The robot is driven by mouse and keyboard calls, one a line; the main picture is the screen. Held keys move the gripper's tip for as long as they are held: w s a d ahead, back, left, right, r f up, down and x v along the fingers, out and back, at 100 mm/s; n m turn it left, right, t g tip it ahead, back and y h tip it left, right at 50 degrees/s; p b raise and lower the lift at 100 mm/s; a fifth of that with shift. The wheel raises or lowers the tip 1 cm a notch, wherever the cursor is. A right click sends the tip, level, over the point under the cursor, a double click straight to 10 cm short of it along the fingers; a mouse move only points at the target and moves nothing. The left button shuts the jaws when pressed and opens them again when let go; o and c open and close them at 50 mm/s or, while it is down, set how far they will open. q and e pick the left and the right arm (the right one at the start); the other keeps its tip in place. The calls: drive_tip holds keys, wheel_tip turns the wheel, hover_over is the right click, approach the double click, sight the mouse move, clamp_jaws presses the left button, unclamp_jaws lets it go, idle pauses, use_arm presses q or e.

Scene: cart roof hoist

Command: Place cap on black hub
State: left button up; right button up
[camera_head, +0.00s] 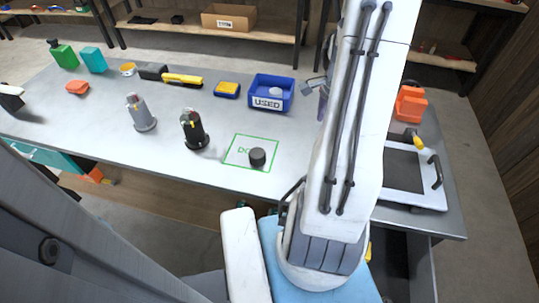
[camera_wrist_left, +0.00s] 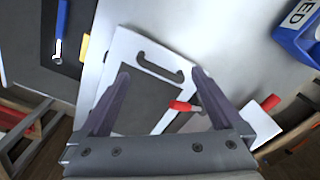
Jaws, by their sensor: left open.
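The black hub (camera_head: 194,132) stands upright on the table left of centre in the head view, with a wide base and a yellow mark near its top. A short black round piece (camera_head: 257,157), which looks like the cap, sits inside a green outlined area on the table, right of the hub and apart from it. My left gripper (camera_wrist_left: 161,73) is open and empty in the left wrist view, over a white-framed panel with a handle (camera_wrist_left: 127,48). My right gripper does not show.
A grey hub (camera_head: 140,113) stands left of the black one. A blue bin marked USED (camera_head: 260,80) is behind the green area. An orange object (camera_head: 410,104) and the panel (camera_head: 429,197) are right of the arm. The table between the hub and front edge is clear.

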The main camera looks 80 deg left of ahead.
use_arm(q)
drive_tip(key=s+a+f, duration=0.1)
drive_tip(key=s+a, duration=0.1)
drive_tip(key=s, duration=0.4)
drive_tip(key=s+a+f+n, duration=0.1)
drive_tip(key=s+a+f, duration=0.1)
drive_tip(key=s, duration=0.4)
drive_tip(key=s+a+f+n, duration=0.1)
drive_tip(key=s+a+f, duration=0.1)
drive_tip(key=s, duration=0.4)
drive_tip(key=shift+s+a+f+b, duration=0.2)
drive_tip(key=shift+a+f+b, duration=0.1)
drive_tip(key=shift+a, duration=0.25)
hover_over(257, 153)
drive_tip(key=f, duration=0.4)
drive_tip(key=shift+w+a+f, duration=0.15)
drive_tip(key=shift+a, duration=0.2)
drive_tip(key=shift+n, duration=0.3)
drive_tip(key=shift+d+f+p, duration=0.15)
drive_tip(key=shift+f+p, duration=0.15)
drive_tip(key=shift+f, duration=1.25)
drive_tip(key=shift+d+f+p, duration=0.15)
drive_tip(key=shift+f+p, duration=0.15)
drive_tip(key=shift+f, duration=1.25)
drive_tip(key=c, duration=1.5)
drive_tip(key=shift+o, duration=0.2)
drive_tip(key=shift+r, duration=0.15)
